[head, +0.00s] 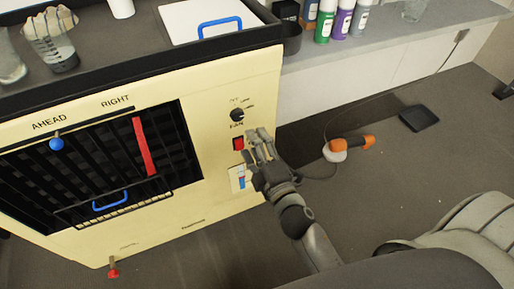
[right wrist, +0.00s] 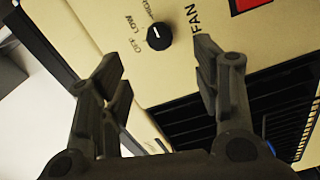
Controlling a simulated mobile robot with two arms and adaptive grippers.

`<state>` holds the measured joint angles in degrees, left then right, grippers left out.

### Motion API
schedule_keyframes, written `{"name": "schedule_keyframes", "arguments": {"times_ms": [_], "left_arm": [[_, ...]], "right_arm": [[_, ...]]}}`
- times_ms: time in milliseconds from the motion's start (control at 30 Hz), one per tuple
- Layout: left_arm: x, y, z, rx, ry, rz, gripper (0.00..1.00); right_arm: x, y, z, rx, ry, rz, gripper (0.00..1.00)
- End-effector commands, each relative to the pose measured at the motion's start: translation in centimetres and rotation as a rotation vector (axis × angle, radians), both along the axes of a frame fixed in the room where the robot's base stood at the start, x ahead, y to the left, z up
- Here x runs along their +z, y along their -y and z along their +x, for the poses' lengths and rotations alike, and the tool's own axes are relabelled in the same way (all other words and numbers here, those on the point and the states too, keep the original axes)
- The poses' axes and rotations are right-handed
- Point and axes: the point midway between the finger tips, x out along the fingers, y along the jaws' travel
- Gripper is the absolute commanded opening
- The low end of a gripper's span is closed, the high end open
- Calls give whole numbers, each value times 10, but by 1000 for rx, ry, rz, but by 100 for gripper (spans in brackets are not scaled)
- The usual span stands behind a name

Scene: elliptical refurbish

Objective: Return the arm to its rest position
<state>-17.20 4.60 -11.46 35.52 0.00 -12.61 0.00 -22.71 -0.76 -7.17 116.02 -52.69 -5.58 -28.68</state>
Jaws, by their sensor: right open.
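My right gripper (head: 262,150) is in front of the cream heater panel, close to its red switch (head: 238,144) and below the fan knob (head: 237,115). In the right wrist view its two fingers (right wrist: 160,80) are spread apart with nothing between them. The black fan knob (right wrist: 159,36) shows beyond the fingers there, beside the word FAN. My left gripper is not in view.
A grey counter (head: 400,35) with spray cans (head: 341,22) runs along the back right. An orange and white tool (head: 348,147) and a dark pad (head: 419,118) lie on the floor. A white board (head: 185,22) with a blue handle lies on top of the unit.

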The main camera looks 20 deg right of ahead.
Motion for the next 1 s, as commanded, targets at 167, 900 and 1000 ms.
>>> {"name": "schedule_keyframes", "arguments": {"times_ms": [167, 900, 1000], "left_arm": [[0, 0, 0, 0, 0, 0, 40], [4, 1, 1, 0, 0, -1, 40], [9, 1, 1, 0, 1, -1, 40]], "right_arm": [[0, 0, -11, 0, 0, 0, 58], [-45, -4, -12, 7, -98, 72, 58], [-107, -8, -20, 2, -236, 177, 58]]}}
